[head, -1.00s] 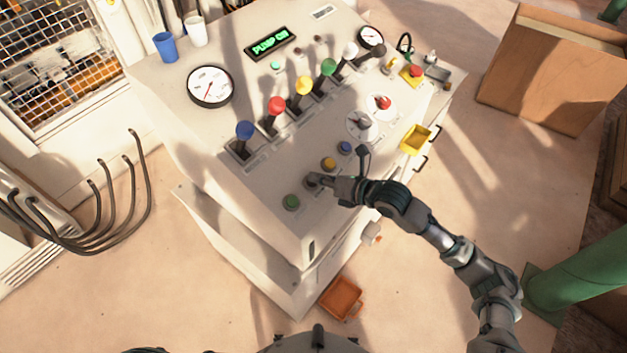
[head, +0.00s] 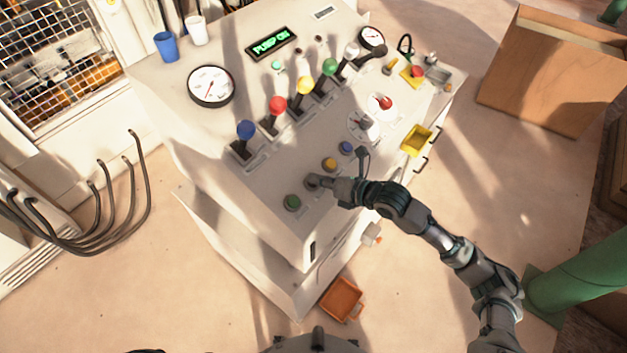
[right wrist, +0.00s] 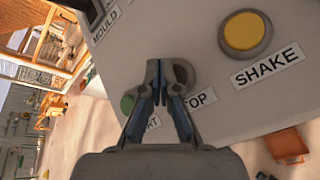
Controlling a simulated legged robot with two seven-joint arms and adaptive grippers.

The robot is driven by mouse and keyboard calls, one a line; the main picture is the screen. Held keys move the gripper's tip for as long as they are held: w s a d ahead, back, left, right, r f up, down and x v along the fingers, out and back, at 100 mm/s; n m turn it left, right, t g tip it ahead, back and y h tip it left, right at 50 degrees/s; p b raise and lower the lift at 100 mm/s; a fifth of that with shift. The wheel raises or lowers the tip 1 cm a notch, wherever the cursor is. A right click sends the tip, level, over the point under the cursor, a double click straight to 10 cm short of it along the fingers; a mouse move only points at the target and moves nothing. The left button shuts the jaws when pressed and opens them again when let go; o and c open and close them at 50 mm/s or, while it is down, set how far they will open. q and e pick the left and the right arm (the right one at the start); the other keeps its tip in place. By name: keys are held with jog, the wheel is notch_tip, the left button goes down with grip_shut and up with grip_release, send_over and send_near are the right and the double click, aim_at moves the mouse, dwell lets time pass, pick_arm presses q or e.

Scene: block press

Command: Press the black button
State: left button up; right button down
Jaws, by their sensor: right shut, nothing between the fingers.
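The black button (head: 311,181) sits on the console's front sloped panel, between the green button (head: 292,202) and the yellow button (head: 329,164). My right gripper (head: 318,182) is shut and empty, with its fingertips at the black button. In the right wrist view the closed fingers (right wrist: 162,88) cover part of the dark button (right wrist: 187,75) and part of a label of which "TOP" shows. I cannot tell whether the fingertips touch the button or whether it is pushed in. My left gripper is not in view.
The console (head: 262,190) also bears a blue button (head: 346,148), a row of coloured levers such as the blue lever (head: 246,131), and a lit "PUMP ON" display (head: 270,43). An orange bin (head: 342,299) is low in front.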

jog(key=shift+a, duration=0.1)
jog(key=shift+r, duration=0.1)
jog(key=shift+s+d+r+p, duration=0.15)
jog(key=shift+d+r+p, duration=0.4)
jog(key=shift+d+r, duration=0.1)
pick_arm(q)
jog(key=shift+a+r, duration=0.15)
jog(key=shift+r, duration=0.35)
pick_arm(e)
jog(key=shift+d, duration=0.2)
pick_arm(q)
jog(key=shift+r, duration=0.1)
pick_arm(e)
jog(key=shift+a+r, duration=0.1)
jog(key=shift+r, duration=0.05)
jog(key=shift+s+r+p, duration=0.1)
jog(key=shift+r+p, duration=0.2)
pick_arm(q)
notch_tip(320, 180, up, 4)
jog(key=p, duration=0.3)
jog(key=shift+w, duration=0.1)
pick_arm(e)
jog(key=r, duration=0.1)
jog(key=s+d+r, duration=0.1)
jog(key=r, duration=0.1)
jog(key=d+r, duration=0.1)
jog(key=shift+s+r, duration=0.2)
jog(key=shift+r, duration=0.1)
